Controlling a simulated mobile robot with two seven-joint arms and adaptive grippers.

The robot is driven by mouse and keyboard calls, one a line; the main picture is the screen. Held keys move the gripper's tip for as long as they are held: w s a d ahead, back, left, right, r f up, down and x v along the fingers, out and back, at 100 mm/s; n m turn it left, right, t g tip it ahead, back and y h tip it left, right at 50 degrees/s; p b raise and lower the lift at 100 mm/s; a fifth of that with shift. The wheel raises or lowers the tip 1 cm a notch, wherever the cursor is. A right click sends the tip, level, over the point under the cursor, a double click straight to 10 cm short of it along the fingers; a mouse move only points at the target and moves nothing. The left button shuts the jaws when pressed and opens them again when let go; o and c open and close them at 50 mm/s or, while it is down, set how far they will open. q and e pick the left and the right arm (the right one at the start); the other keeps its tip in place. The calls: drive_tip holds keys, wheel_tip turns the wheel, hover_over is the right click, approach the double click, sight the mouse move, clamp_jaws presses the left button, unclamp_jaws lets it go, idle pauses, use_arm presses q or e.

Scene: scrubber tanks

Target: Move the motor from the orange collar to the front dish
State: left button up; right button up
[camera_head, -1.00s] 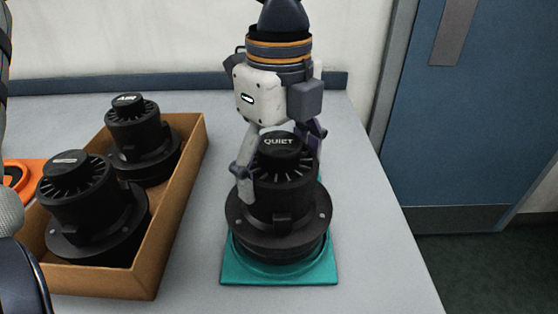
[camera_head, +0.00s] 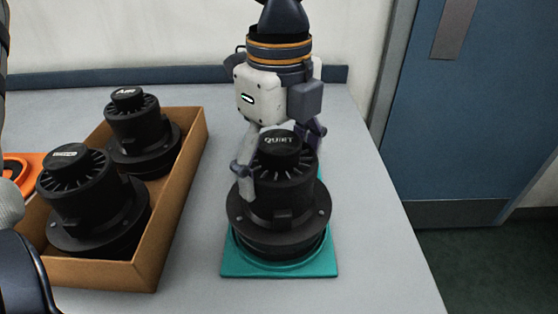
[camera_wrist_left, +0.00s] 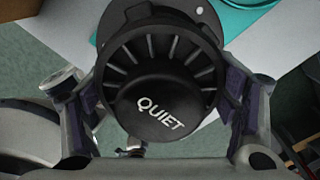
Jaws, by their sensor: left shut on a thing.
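The black motor marked QUIET (camera_head: 280,180) is upright over the teal square dish (camera_head: 235,268). Its wide flange hides most of the dish's ring, and I cannot tell whether it is fully seated. My left gripper (camera_head: 282,170) reaches down from above, shut on the motor's upper body. In the left wrist view the motor's top (camera_wrist_left: 160,100) sits between the two purple-padded fingers, with a piece of the teal dish (camera_wrist_left: 245,18) behind it. The orange collar (camera_head: 22,170) shows partly at the left edge, behind the box. My right gripper is not in view.
A cardboard box (camera_head: 150,262) to the left holds two similar black motors, a front one (camera_head: 90,205) and a back one (camera_head: 140,135). The grey table (camera_head: 370,240) is clear right of the dish. A blue door (camera_head: 480,130) stands beyond its right edge.

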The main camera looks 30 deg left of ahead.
sight(279, 141)
use_arm(q)
drive_tip(key=shift+f, duration=0.25)
idle(0.5)
drive_tip(key=o, duration=1.9)
drive_tip(key=shift+o, duration=0.2)
drive_tip(key=shift+f, duration=0.1)
drive_tip(key=shift+r, duration=3.55)
